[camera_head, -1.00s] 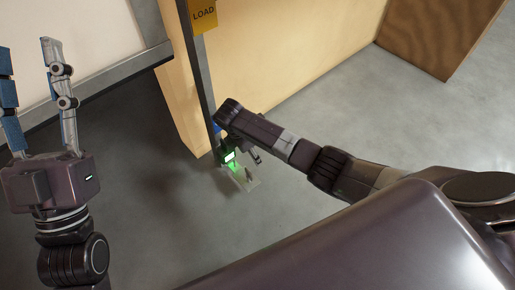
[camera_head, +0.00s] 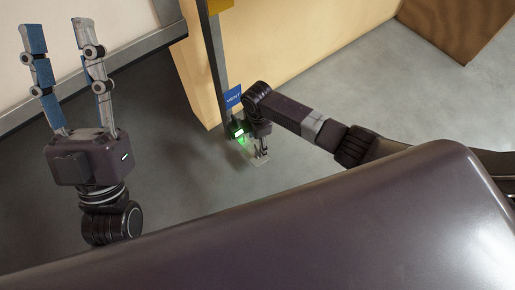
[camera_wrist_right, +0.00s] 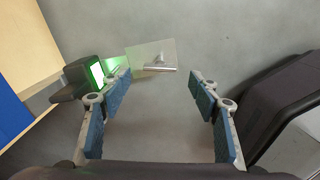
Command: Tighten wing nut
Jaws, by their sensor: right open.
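No wing nut can be clearly made out. In the right wrist view, a pale plate (camera_wrist_right: 150,58) with a small metal rod-like part (camera_wrist_right: 160,68) lies beyond my open, empty right gripper (camera_wrist_right: 158,80). The rod appears between the fingertips in the picture, with no visible contact. In the head view, this gripper (camera_head: 262,155) points down near the foot of the metal upright (camera_head: 217,65), next to the pale plate (camera_head: 256,163). My left gripper (camera_head: 57,25) is open, empty and raised at the left.
A dark box with a green-lit screen (camera_wrist_right: 97,73) stands left of the plate, close to my right gripper's left finger. A blue VENT sign (camera_head: 233,97) is on the upright. A tan panel (camera_head: 270,50) stands behind. Grey floor (camera_head: 360,95) is clear at right.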

